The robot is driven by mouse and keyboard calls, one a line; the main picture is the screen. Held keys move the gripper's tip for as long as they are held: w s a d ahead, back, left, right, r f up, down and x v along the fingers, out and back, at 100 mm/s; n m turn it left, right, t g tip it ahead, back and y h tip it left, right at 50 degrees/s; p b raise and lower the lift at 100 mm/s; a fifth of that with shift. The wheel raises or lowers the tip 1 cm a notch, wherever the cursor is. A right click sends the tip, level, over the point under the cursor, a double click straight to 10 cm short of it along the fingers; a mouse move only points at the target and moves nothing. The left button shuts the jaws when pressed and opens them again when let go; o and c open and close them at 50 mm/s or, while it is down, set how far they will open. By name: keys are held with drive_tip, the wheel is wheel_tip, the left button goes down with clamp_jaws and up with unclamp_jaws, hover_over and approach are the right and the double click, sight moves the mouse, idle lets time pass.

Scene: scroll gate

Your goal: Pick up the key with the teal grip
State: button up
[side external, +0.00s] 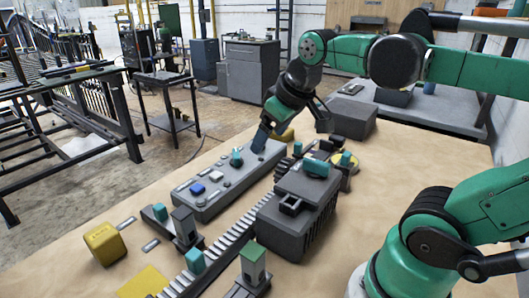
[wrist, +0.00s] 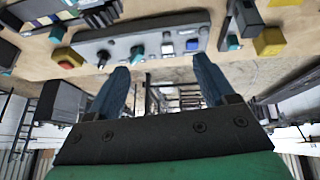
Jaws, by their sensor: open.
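Several teal pieces are in view, and I cannot tell for certain which is the key's grip. One teal knob (side external: 236,158) stands on the long grey panel (side external: 205,200); it also shows in the wrist view (wrist: 137,53). A teal cylinder (side external: 316,167) lies on top of the dark grey box (side external: 300,205). A teal block (side external: 194,261) sits on the toothed rail, and another teal piece (side external: 160,212) sits left of the panel. My gripper (side external: 260,142) is open above the panel's far end, its blue fingers (wrist: 162,72) apart with nothing between them.
A yellow block (side external: 104,243) stands at the table's left front. The toothed rail (side external: 235,236) runs between panel and box. A green-topped post (side external: 253,264) stands in front. A dark block (side external: 353,119) is at the back. Bare table lies right of the grey box.

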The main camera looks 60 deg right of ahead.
drive_tip(key=s+d+g, duration=0.3)
drive_tip(key=d+g, duration=0.1)
drive_tip(key=d, duration=0.9)
drive_tip(key=g+y, duration=0.1)
drive_tip(key=g, duration=0.1)
hover_over(349, 154)
wheel_tip(349, 154, down, 6)
drive_tip(key=shift+d+r, duration=0.1)
drive_tip(key=shift+d, duration=0.05)
drive_tip(key=shift+f, duration=3.15)
clamp_jaws()
